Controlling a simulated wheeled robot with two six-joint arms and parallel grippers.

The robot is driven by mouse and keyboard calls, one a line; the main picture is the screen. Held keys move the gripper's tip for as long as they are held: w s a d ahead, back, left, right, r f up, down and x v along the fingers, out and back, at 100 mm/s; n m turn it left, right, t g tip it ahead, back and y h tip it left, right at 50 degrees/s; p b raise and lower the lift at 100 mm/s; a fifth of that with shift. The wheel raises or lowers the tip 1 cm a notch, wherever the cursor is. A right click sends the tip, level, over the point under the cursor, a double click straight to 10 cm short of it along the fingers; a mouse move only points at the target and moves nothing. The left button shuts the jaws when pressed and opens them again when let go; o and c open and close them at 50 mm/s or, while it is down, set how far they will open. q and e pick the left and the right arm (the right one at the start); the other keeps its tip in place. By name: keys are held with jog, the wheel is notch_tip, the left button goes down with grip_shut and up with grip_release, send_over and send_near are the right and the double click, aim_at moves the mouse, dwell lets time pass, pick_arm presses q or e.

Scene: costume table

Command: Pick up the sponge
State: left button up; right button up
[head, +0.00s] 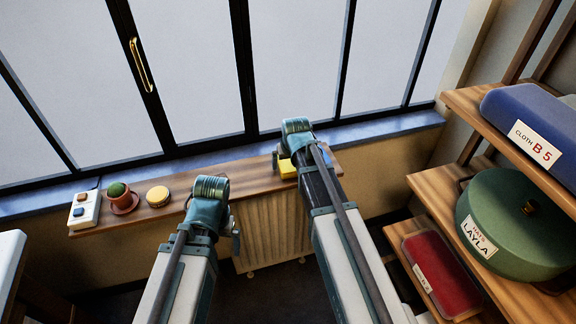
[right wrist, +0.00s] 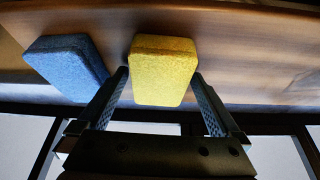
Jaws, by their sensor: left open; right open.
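A yellow sponge (right wrist: 163,70) lies on the wooden sill shelf (head: 245,180); in the head view only part of the yellow (head: 287,169) shows beside my right arm.
On the shelf's left are a white switch box (head: 84,210), a small potted cactus (head: 120,198) and a round yellow item (head: 158,196). A radiator (head: 270,230) is below, the window behind. Shelves on the right hold a blue case (head: 510,108), green hat box (head: 510,225) and red case (head: 445,270).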

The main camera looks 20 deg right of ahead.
jog(key=shift+c, duration=0.3)
jog(key=c, duration=1.1)
pick_arm(q)
jog(key=shift+r, duration=0.25)
pick_arm(e)
jog(key=shift+r, duration=0.25)
